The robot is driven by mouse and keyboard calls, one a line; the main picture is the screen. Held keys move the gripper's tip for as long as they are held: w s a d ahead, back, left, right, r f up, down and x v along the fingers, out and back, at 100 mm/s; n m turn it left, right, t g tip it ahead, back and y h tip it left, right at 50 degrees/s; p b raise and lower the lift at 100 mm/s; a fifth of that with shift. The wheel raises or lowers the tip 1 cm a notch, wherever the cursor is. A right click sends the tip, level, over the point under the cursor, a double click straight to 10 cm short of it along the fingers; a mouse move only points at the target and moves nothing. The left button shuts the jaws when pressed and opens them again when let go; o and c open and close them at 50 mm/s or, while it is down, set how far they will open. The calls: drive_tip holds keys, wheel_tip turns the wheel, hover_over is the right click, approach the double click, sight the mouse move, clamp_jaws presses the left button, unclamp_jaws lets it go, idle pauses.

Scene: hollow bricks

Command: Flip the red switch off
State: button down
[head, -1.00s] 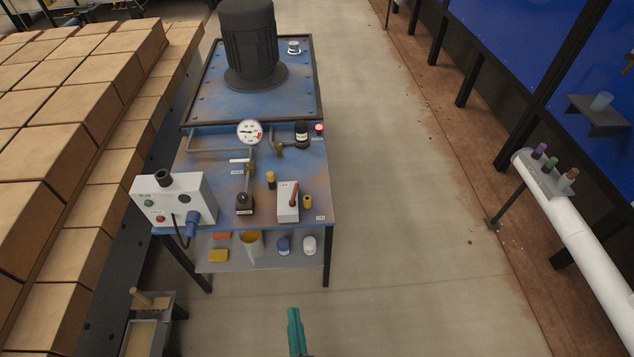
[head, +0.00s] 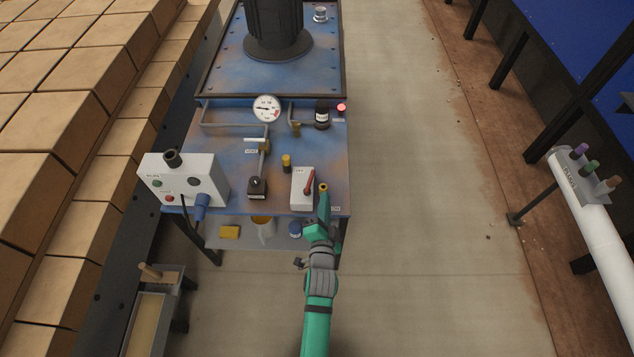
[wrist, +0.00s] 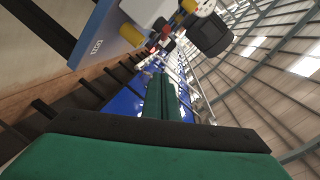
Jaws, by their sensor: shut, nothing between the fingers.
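The red switch (head: 309,182) is a red lever on a white box (head: 301,198) at the front right of the blue table (head: 222,185). The lever leans up and to the right in the head view. My gripper (head: 323,207) is at the table's front edge, just right of the white box, with its tip close to a small yellow part (head: 323,188). It looks apart from the lever, though the depth gap is hard to judge. The green fingers (wrist: 160,95) are together and empty in the wrist view. The white box (wrist: 145,10) is cut off at the top there.
A lit red lamp (head: 341,107), a dark bottle (head: 322,117) and a gauge (head: 267,108) stand farther back. A black-based lever valve (head: 257,187) and a grey control box (head: 185,178) are to the left. The floor right of the table is clear.

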sight(310, 182)
drive_tip(key=shift+w+a+f, duration=0.5)
drive_tip(key=shift+w+f, duration=0.05)
drive_tip(key=shift+w, duration=0.85)
drive_tip(key=shift+w+a+f, duration=0.5)
drive_tip(key=shift+w, duration=0.9)
drive_tip(key=shift+w+a+f, duration=0.5)
drive_tip(key=shift+w+f, duration=0.05)
drive_tip(key=shift+w, duration=0.85)
drive_tip(key=shift+w, duration=0.1)
